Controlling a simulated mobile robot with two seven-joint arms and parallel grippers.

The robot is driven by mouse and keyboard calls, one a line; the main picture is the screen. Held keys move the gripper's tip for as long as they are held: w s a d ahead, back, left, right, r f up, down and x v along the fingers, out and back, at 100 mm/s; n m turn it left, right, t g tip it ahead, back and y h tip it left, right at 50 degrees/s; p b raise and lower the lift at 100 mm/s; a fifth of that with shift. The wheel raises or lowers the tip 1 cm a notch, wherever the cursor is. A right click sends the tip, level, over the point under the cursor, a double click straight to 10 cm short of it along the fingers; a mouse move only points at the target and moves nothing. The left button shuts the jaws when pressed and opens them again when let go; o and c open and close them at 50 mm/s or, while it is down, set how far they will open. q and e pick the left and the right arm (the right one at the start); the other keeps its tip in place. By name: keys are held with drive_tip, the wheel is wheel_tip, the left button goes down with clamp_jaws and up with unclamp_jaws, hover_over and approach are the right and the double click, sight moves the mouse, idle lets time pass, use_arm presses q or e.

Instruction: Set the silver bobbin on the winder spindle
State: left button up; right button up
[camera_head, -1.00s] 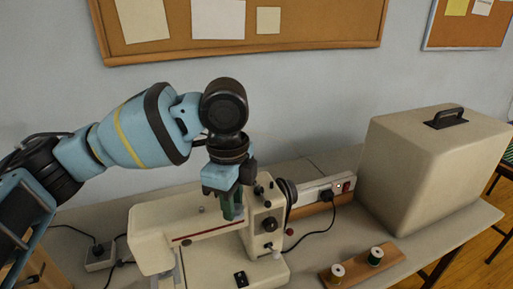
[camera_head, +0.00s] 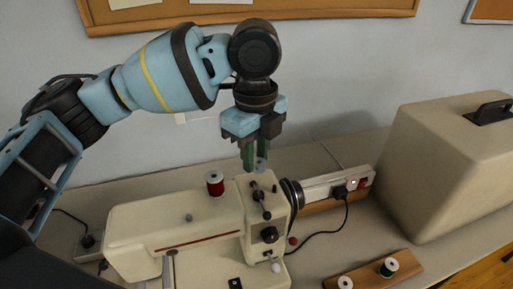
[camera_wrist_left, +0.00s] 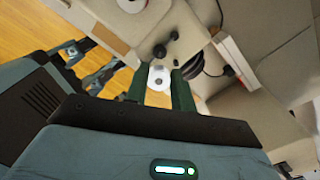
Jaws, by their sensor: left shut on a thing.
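My left gripper (camera_head: 258,165) is shut on the small silver bobbin (camera_head: 262,163), just above the right end of the cream sewing machine (camera_head: 150,222). In the left wrist view the bobbin (camera_wrist_left: 159,78) shows its pale round face and dark centre hole between the green fingers. Below it, small dark posts and knobs (camera_head: 257,195) stand on the machine's top right part. I cannot tell which of these is the winder spindle. A dark knob (camera_wrist_left: 159,51) shows close to the bobbin in the wrist view. My right gripper is not identifiable in either view.
A red thread spool (camera_head: 215,185) stands on the machine top, left of the gripper. The dark handwheel (camera_head: 293,194) and power strip (camera_head: 335,188) are to the right. A beige case (camera_head: 455,170) and a wooden rack (camera_head: 365,275) with spools stand farther right.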

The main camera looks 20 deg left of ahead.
use_arm(q)
hover_over(256, 192)
drive_tip(key=shift+f, duration=2.8)
drive_tip(key=shift+f, duration=0.8)
drive_tip(key=o, duration=1)
drive_tip(key=shift+r, duration=3.95)
drive_tip(key=shift+s+f, duration=0.1)
